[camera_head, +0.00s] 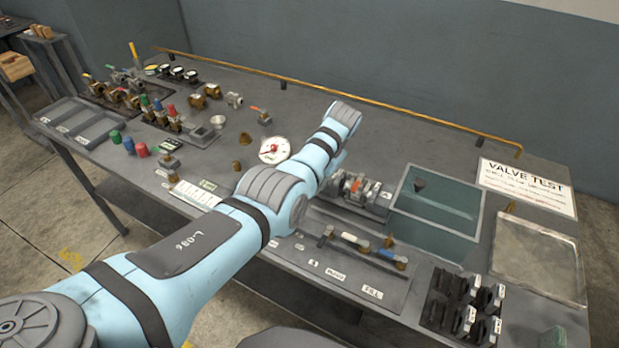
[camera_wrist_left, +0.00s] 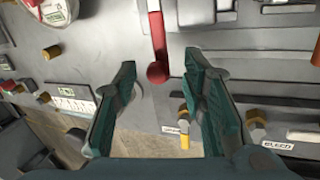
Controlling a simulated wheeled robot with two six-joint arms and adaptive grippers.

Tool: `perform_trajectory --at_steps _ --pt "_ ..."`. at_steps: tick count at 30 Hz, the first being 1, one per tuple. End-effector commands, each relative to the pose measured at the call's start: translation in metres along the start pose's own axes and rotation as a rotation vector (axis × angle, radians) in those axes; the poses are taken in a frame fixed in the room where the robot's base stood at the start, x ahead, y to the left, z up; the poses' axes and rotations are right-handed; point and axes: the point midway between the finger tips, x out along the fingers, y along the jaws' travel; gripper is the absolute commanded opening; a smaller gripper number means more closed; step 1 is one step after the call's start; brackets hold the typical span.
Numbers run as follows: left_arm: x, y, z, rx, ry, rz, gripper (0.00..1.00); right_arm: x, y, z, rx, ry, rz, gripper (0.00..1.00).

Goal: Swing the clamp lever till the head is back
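A red lever with a round ball end (camera_wrist_left: 157,72) points down toward my left gripper in the left wrist view. It appears to belong to the clamp, a grey metal fixture (camera_head: 357,190) beside the green-blue tank in the head view. My left gripper (camera_wrist_left: 159,62) is open, its two dark green fingers spread on either side of the ball. The ball shows in the gap near the fingertips; whether it is between them in depth I cannot tell. My left arm hides this gripper and the lever in the head view. My right gripper is not in view.
A shallow green-blue tank (camera_head: 436,205) and a VALVE TEST sign (camera_head: 527,187) lie to the right. A white-faced gauge (camera_head: 273,150) is left of my wrist. Small valves stand along the front panel (camera_head: 340,265). A black rack (camera_head: 462,305) is at the front right.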

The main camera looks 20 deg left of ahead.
Motion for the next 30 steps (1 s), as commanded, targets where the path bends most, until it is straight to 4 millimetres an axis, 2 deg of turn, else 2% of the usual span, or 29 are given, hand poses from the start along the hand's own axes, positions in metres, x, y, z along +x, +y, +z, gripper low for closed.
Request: perform_trajectory --at_steps 8,11,18,21,25,30 --pt "-0.004 0.001 0.0 -0.001 -0.001 0.001 0.39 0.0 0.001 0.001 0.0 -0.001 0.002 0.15" --pt "-0.019 0.0 0.001 -0.001 -0.004 0.001 0.39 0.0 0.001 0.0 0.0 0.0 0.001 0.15" --pt "-0.085 0.0 0.002 -0.001 -0.004 0.0 0.39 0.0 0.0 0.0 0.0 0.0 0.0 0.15" --pt "-0.106 0.0 0.002 0.0 -0.002 0.001 0.39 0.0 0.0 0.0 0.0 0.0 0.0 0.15" --pt "-0.119 0.0 0.001 0.0 0.0 0.001 0.39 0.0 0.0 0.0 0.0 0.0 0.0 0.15" --pt "-0.12 0.0 0.001 0.0 0.001 0.001 0.39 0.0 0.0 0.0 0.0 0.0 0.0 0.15"
